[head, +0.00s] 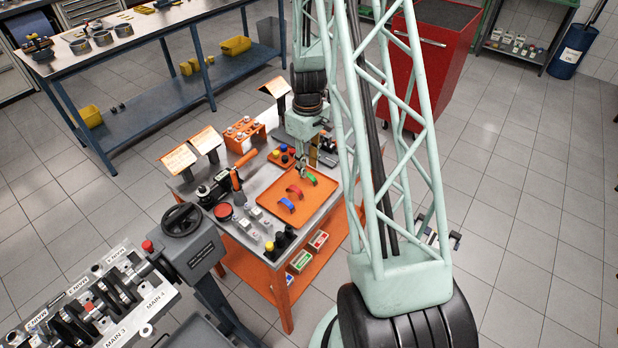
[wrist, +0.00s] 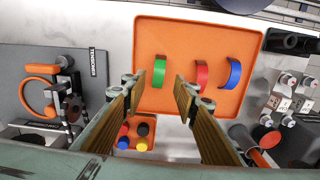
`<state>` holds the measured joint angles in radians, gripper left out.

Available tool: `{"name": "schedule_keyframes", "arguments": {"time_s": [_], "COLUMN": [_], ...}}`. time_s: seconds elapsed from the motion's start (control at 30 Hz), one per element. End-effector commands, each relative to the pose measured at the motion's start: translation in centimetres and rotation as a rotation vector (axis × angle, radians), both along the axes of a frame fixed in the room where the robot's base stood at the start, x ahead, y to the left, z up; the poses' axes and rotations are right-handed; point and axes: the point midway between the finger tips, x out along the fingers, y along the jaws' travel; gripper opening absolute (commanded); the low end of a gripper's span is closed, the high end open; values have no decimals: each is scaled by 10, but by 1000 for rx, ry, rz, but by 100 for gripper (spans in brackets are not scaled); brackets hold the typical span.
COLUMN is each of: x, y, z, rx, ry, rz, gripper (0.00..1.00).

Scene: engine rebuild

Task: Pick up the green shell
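The green shell (wrist: 159,71) is a small curved piece on an orange tray (wrist: 180,32). It is the leftmost of three shells in the wrist view, with a red shell (wrist: 201,75) and a blue shell (wrist: 234,73) to its right. My gripper (wrist: 160,92) is open and empty, its fingers apart to either side of the green shell's line in that view. The head view shows my gripper (head: 304,172) above the tray's far end, close to the green shell (head: 311,179). I cannot tell the exact height between them.
A small orange holder with coloured caps (wrist: 138,133) sits beside the tray. A grey tensioner board (wrist: 45,75) is to the left in the wrist view. Dark cylinders and silver fittings (wrist: 290,85) stand to the right. An orange block with several parts (head: 243,132) stands at the bench's back.

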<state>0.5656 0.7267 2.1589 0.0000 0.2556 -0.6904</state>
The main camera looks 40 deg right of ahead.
Motion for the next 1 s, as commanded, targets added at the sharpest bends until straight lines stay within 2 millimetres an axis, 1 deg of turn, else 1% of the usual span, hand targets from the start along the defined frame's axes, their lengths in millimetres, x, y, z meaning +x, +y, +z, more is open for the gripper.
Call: {"name": "schedule_keyframes", "arguments": {"time_s": [0.17, 0.6, 0.8, 1.0], "x": [-1, -3, -3, -3], "y": [-1, -3, -3, -3], "z": [-9, -44, -50, -50], "rx": [1, 1, 0, 0], "ry": [1, 1, 0, 0], "rz": [0, 0, 0, 0], "gripper": [27, 27, 27, 27]}}
